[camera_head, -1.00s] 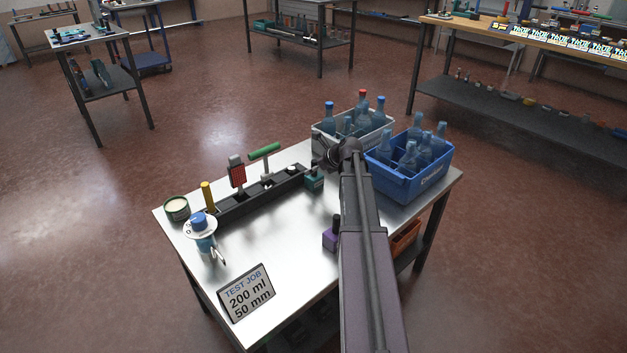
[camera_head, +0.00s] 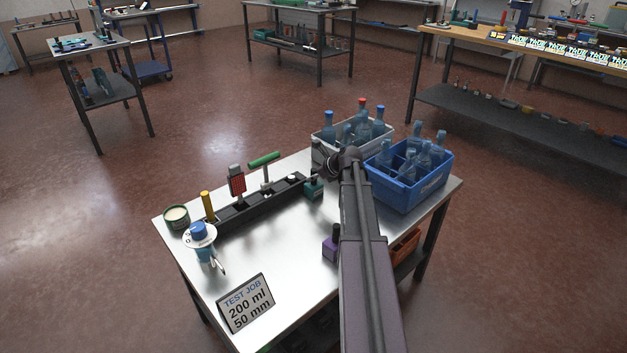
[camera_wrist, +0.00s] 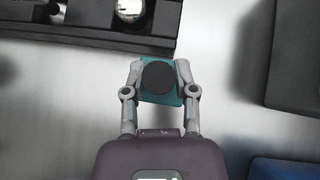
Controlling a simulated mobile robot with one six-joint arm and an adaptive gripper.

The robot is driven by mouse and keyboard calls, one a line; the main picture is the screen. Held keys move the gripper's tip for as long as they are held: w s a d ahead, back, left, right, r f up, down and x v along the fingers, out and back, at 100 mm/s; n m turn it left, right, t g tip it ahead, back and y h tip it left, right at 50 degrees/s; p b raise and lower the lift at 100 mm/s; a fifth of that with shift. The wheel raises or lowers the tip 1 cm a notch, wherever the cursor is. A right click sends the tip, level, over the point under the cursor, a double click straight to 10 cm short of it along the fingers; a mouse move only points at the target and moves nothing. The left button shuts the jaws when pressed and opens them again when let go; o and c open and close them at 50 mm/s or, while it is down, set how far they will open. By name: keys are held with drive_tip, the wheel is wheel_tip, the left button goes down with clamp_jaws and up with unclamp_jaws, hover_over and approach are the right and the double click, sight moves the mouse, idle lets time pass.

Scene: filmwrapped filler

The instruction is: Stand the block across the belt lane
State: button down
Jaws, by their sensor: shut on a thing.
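A teal block (camera_head: 313,190) with a black round knob (camera_wrist: 158,77) is at the right end of the black belt lane (camera_head: 240,213). My gripper (camera_wrist: 158,82) is shut on the block, one finger on each side, in the wrist view. The block is beside the lane's near edge (camera_wrist: 100,38), outside the channel. I cannot tell whether it touches the tabletop. In the head view my arm hides part of the gripper. A bright round ball-like thing (camera_wrist: 130,8) shows in the lane in the wrist view.
A grey crate (camera_head: 322,133) and a blue crate (camera_head: 408,193) of bottles stand behind and right. The middle front is clear.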

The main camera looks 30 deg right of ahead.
sight(314, 170)
drive_tip(key=shift+r+p, duration=1.95)
drive_tip(key=shift+r, duration=0.05)
drive_tip(key=s+d, duration=0.3)
drive_tip(key=s, duration=0.4)
drive_tip(key=s+d+r, duration=0.1)
drive_tip(key=s+d, duration=0.2)
drive_tip(key=s, duration=0.4)
drive_tip(key=shift+s+d+p, duration=0.3)
drive_tip(key=shift+p, duration=0.15)
wheel_tip(314, 170, up, 22)
drive_tip(key=p, duration=2.2)
drive_tip(key=shift+s, duration=0.15)
